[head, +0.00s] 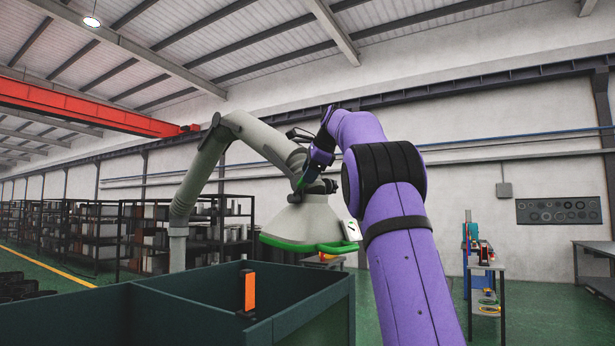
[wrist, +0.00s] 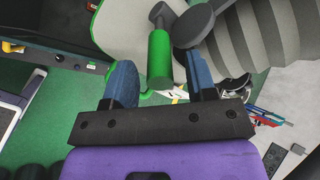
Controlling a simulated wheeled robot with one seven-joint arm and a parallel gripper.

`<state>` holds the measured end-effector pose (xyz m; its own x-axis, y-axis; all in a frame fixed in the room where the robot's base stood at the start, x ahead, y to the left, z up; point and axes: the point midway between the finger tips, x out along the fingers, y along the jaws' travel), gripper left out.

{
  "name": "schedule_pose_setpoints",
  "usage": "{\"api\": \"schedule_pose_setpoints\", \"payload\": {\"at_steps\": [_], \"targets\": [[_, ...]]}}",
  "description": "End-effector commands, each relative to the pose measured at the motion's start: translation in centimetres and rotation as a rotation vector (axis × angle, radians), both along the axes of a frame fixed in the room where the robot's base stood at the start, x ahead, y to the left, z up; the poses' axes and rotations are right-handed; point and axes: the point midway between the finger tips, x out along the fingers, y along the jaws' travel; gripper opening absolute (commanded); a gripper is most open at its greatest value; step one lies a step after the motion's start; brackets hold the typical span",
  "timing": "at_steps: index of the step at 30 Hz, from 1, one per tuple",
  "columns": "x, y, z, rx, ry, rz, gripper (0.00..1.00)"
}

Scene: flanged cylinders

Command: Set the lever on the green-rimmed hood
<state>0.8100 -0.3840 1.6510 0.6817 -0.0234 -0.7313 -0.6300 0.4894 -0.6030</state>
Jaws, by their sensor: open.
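The grey hood (head: 306,217) with its green rim (head: 285,244) hangs from a jointed grey duct arm in the head view. In the wrist view, the hood (wrist: 118,30) fills the upper left. The lever has a thick green grip (wrist: 160,58) and a dark end, close in front of my gripper. My gripper (wrist: 160,64) is open, with one blue finger on each side of the grip. Gaps show between grip and fingers in this view; its depth between them is hard to tell. In the head view my purple arm partly hides the gripper at the hood's top.
A dark green open bin (head: 150,310) stands in front, with an orange upright piece (head: 249,291) inside. The grey ribbed duct (wrist: 262,40) is close on the right in the wrist view. Shelves (head: 100,235) and a small tool stand (head: 486,290) are farther back.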

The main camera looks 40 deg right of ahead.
Motion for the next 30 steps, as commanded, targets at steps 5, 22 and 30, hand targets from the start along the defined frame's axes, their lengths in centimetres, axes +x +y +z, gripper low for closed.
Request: {"api": "schedule_pose_setpoints", "payload": {"at_steps": [5,22,30], "targets": [[-2.2,0.1,2.5,-0.003,-0.004,-0.001,0.52],[-6.4,0.3,6.9,0.001,0.000,0.001,0.52],[-6.4,0.3,6.9,-0.001,0.000,0.002,0.33]]}}
